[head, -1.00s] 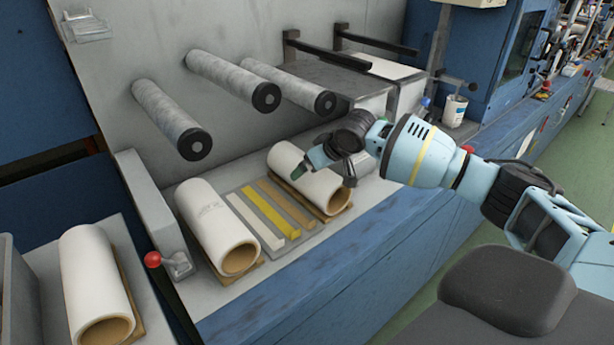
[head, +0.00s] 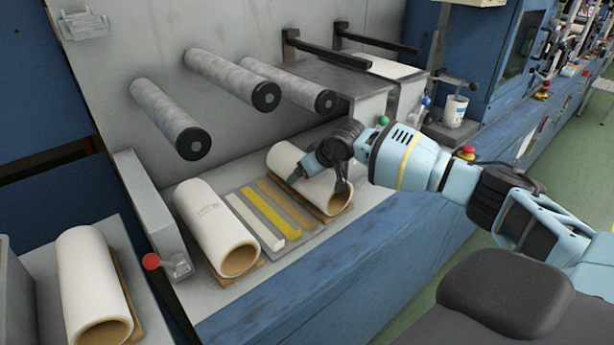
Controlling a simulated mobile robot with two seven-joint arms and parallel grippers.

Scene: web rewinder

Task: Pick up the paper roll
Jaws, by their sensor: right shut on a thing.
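Three white paper rolls with brown cores are in the head view. The right-hand paper roll (head: 288,161) lies on a brown cradle on the machine's ledge. My right gripper (head: 318,183) is at this roll's near part, with one finger on each side, shut on it. The roll appears to rest on its cradle still. The middle paper roll (head: 215,228) lies to the left on its own cradle. Another paper roll (head: 92,283) lies at the far left. My left gripper is not in view.
Yellow, white and brown strips (head: 268,218) lie between the two ledge rolls. Grey rollers (head: 232,78) stick out from the wall above. A white cup (head: 455,111) stands at the right on the blue machine.

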